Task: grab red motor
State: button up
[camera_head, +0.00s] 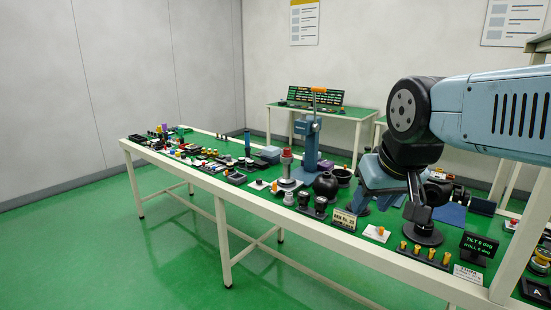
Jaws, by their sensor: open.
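I cannot single out a red motor for certain in the head camera view. A red-topped upright part (286,158) on a grey round base stands near the middle of the long table, to the left of my gripper. Small red pieces also lie among the parts at the table's far left end, too small to identify. My gripper (416,212) hangs over the right part of the table, low near a black round base. It is open, and I see nothing held in it. My arm hides part of the table behind it.
The long green-topped table (230,180) is crowded with small parts. A blue upright stand (310,140) and a black round vase-like part (325,186) stand between the red-topped part and my gripper. A second table (345,111) stands behind.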

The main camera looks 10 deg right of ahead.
aim_at(287, 153)
jog(key=z, duration=1.15)
jog(key=i, duration=0.1)
jog(key=u, duration=3.3)
jog(key=i, duration=1.4)
jog(key=z, duration=2.1)
jog(key=i, duration=1)
jog(key=u, duration=0.05)
